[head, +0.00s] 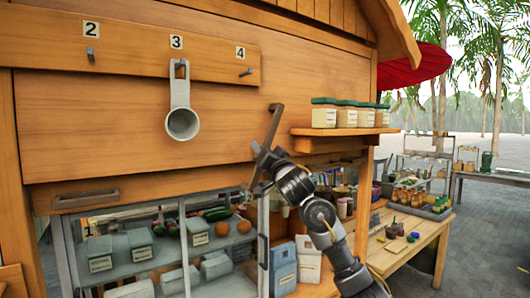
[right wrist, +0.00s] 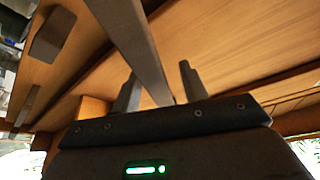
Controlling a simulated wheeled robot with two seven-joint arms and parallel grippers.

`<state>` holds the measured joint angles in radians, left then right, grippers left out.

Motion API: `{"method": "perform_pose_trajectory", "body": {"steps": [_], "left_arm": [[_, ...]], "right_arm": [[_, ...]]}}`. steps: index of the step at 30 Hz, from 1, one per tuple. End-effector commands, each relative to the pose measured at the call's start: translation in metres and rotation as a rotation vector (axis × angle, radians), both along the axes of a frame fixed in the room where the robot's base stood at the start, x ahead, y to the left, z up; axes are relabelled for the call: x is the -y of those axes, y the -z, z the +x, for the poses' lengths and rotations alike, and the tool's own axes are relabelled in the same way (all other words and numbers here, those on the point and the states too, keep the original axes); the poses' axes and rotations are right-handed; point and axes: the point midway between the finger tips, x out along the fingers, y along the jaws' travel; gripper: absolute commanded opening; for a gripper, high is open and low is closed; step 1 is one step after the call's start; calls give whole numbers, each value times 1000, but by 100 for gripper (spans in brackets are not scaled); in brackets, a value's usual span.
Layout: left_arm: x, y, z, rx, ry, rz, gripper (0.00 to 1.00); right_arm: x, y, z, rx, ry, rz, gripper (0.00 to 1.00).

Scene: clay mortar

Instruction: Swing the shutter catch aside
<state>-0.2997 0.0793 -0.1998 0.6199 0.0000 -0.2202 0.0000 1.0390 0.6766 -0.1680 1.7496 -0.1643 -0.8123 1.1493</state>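My right gripper (head: 262,160) is at the catch's lower part. In the right wrist view, a long grey bar (right wrist: 133,40), apparently the catch, runs down between the two fingers of my right gripper (right wrist: 158,88). The fingers stand apart, with a visible gap between the bar and the right finger. The lower end of the bar is partly hidden by the gripper body. My left gripper is not in view.
Green-lidded jars (head: 323,113) stand on a wooden shelf (head: 345,131) right of the catch. Below are a glass case (head: 182,245) with vegetables and boxes, and a side table (head: 425,228).

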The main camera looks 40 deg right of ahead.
Motion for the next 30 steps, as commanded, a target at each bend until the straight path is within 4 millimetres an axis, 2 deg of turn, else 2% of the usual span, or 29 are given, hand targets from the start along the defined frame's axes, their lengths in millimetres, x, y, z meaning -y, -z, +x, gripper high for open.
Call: {"method": "perform_pose_trajectory", "body": {"steps": [8,11,17,21,25,30], "left_arm": [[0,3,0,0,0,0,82],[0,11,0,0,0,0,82],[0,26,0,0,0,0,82],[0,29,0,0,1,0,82],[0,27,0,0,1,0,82],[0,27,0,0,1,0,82]], "right_arm": [[0,4,-4,-1,1,-1,44],[-3,10,-15,-1,-1,-1,44],[-10,24,-53,2,1,-3,44],[-15,31,-76,2,1,-3,44],[-18,35,-91,0,1,-2,44],[-19,38,-99,-1,1,-1,44]]}}
